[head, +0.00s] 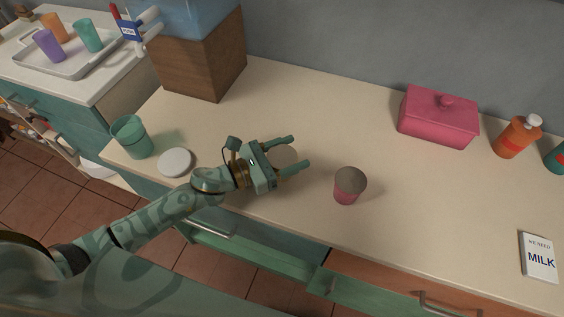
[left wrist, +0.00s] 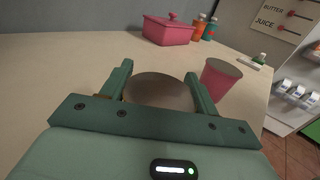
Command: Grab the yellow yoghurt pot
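A pot with a round grey-brown lid (head: 284,158) stands on the counter between the fingers of my left gripper (head: 297,152). In the left wrist view the same lid (left wrist: 160,88) fills most of the gap between the fingers. The pot's side is mostly hidden, so I cannot make out its colour; no clearly yellow pot shows elsewhere. My left gripper is open, one finger on each side of the lid; I cannot tell whether they touch it. A pink pot with a grey lid (head: 347,190) stands apart to the right. My right gripper is not in view.
A white round lid (head: 175,162) and a green cup (head: 132,138) are to the left. A pink lidded box (head: 438,117), an orange bottle (head: 516,137) and a milk note (head: 538,257) are to the right. The counter behind the gripper is clear.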

